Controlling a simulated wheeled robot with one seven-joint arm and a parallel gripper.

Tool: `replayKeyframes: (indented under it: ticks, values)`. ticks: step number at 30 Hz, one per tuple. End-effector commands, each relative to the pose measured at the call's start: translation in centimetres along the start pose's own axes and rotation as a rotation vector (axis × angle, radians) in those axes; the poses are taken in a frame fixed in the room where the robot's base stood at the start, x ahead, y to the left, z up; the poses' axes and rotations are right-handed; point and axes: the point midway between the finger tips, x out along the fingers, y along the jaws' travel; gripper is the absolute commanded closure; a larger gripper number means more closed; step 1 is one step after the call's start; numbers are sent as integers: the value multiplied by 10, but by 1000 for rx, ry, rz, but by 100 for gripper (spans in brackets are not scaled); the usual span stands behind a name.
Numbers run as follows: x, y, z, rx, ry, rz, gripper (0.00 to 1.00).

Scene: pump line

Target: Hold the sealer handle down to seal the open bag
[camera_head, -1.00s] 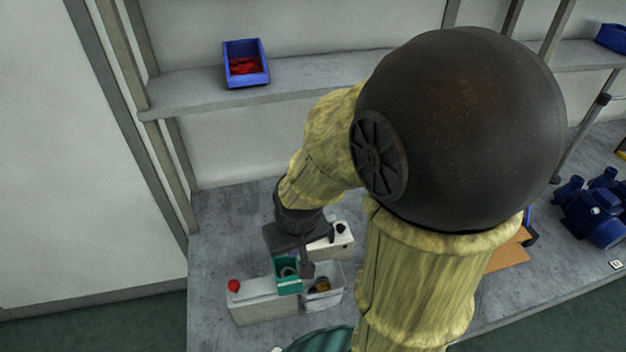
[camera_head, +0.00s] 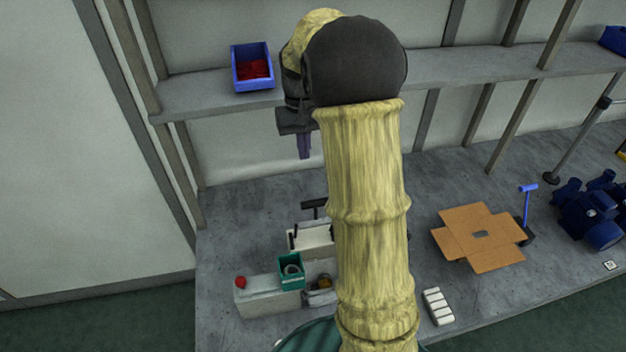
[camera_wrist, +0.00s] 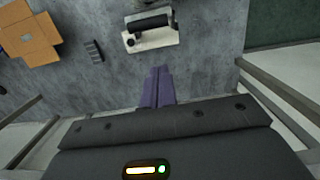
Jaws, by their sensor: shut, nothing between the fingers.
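The sealer (camera_head: 312,239) is a white box with black parts on the bench, partly hidden behind my arm. Its black handle (camera_head: 313,205) shows at its back; I cannot tell its exact angle. The sealer also shows in the wrist view (camera_wrist: 152,38), with a black bar across it. A clear bag (camera_head: 322,296) with something orange-yellow (camera_head: 323,283) is in front of the sealer, partly hidden; I cannot tell whether its mouth is open. My gripper (camera_head: 304,156) has purple fingers, shut and empty, high above and behind the sealer. The fingers also show in the wrist view (camera_wrist: 158,72).
A teal bin (camera_head: 291,271) and a pale box with a red button (camera_head: 241,282) stand in front of the sealer. A blue bin (camera_head: 252,68) of red pieces sits on the shelf near my gripper.

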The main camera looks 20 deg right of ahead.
Motion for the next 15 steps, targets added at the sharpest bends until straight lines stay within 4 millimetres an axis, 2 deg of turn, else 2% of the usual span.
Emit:
replayKeyframes:
  ticks: [1, 5, 15]
  values:
    - [-9, 6, -8, 10, -16, -1, 100]
    - [-19, 14, -16, 23, -45, -3, 100]
    - [-20, 15, -17, 25, -53, -3, 100]
